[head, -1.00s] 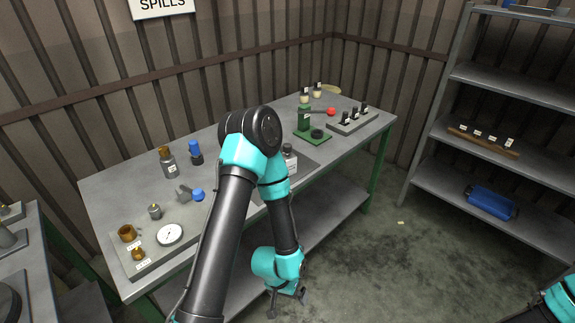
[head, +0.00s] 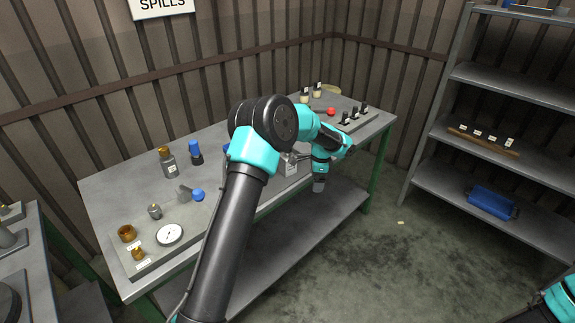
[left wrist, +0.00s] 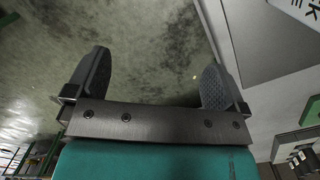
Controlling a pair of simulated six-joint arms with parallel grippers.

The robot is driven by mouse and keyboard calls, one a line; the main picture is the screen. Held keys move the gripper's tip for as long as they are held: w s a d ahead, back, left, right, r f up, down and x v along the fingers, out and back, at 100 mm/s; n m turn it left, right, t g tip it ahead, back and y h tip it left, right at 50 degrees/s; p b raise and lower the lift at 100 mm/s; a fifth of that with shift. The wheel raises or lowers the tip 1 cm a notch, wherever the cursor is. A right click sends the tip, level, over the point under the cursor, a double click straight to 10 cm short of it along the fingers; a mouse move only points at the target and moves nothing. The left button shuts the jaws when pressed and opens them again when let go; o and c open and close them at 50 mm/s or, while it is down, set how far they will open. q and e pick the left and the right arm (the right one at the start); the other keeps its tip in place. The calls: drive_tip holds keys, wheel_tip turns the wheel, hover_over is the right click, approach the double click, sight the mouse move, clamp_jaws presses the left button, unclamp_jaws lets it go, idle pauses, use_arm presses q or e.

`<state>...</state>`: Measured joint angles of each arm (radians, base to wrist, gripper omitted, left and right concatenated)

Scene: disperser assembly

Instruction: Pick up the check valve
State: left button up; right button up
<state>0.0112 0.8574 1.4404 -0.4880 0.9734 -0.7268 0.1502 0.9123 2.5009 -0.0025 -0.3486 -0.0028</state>
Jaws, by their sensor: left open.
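My left gripper is open and empty in the left wrist view (left wrist: 155,78), above the floor and beside the table edge. In the head view the left forearm reaches right across the table's front edge; its fingers are hard to make out there. I cannot tell for sure which part is the check valve. My right gripper is out of view.
A shelf (head: 465,190) stands right; open floor lies between.

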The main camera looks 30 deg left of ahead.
use_arm(q)
drive_tip(key=w+a+r+m+y, duration=0.1)
drive_tip(key=w+a+r, duration=0.1)
drive_tip(key=r, duration=0.9)
drive_tip(key=w+a+r+m+y, duration=0.1)
drive_tip(key=a+r, duration=0.4)
drive_tip(key=r, duration=0.6)
drive_tip(key=shift+w+a+g+y, duration=0.15)
drive_tip(key=shift+w+g+y, duration=0.3)
drive_tip(key=shift+y, duration=0.35)
drive_tip(key=shift+f, duration=0.2)
approach(287, 164)
drive_tip(key=a, duration=0.1)
drive_tip(key=w+a+f, duration=0.1)
drive_tip(key=w+a, duration=0.1)
drive_tip(key=shift+w+a+f, duration=0.1)
drive_tip(key=shift+f, duration=0.15)
drive_tip(key=shift+f, duration=0.1)
drive_tip(key=x, duration=0.5)
drive_tip(key=shift+w+a, duration=0.15)
